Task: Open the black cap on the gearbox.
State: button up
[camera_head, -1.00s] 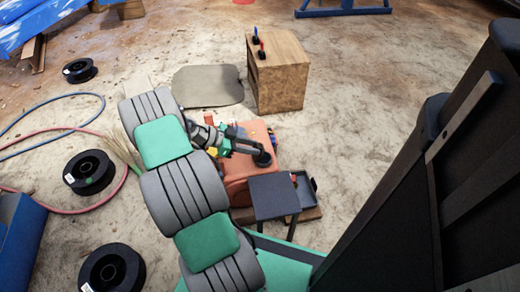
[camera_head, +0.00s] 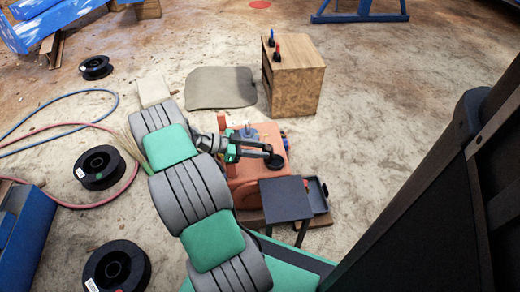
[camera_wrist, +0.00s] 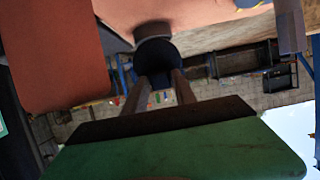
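The gearbox (camera_head: 246,170) is an orange block on the floor, at the middle of the head view. The black cap (camera_head: 275,161) is a dark round piece on its right part. In the wrist view the cap (camera_wrist: 160,58) sits at the end of a short round neck on the orange body (camera_wrist: 60,50). My gripper (camera_head: 264,152) is at the cap. In the wrist view my gripper's fingers (camera_wrist: 158,92) stand apart, their tips at the cap's two sides. Whether they press on it cannot be told.
A small dark table (camera_head: 284,197) stands just in front of the gearbox, with a black tray (camera_head: 317,196) beside it. A wooden box (camera_head: 294,82) stands behind. Black spools (camera_head: 98,168) and hoses (camera_head: 62,127) lie at left. The floor at right is open.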

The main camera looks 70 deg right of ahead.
jog(key=o, duration=0.3)
jog(key=p+v, duration=0.6)
jog(key=v, duration=0.1)
jog(key=shift+w+a+r+p, duration=0.15)
jog(key=shift+w+a+p, duration=0.05)
jog(key=shift+w+p, duration=0.1)
